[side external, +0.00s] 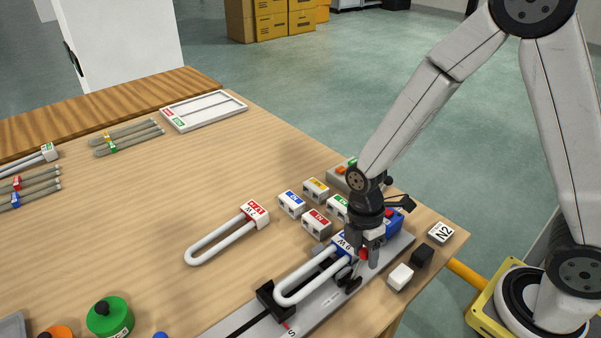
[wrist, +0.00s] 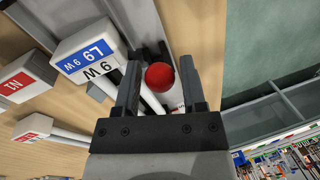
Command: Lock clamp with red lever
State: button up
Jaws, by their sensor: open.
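The red lever knob (wrist: 160,76) shows between the two open fingers of my gripper (wrist: 158,80) in the wrist view. In the side view the red knob (side external: 364,254) is mostly hidden beside my gripper (side external: 361,270), which is low over the right part of the grey rail fixture (side external: 245,316). I cannot tell whether the fingers touch the knob. A white U-shaped lamp with a blue label (side external: 311,282) lies along the fixture, its looped end at a black holder (side external: 276,300). Its blue-labelled base (wrist: 88,58) is left of my gripper in the wrist view. The clamp body is mostly hidden.
Another U-shaped lamp with a red label (side external: 228,233) lies on the table to the left. Several small labelled blocks (side external: 317,223) stand behind the fixture. A white block (side external: 401,276) and a black block (side external: 423,255) sit near the table's right edge. The table's middle left is clear.

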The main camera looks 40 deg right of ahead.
jog(key=shift+s+f, duration=0.2)
jog(key=shift+f, duration=0.95)
grip_shut()
dwell(0.8)
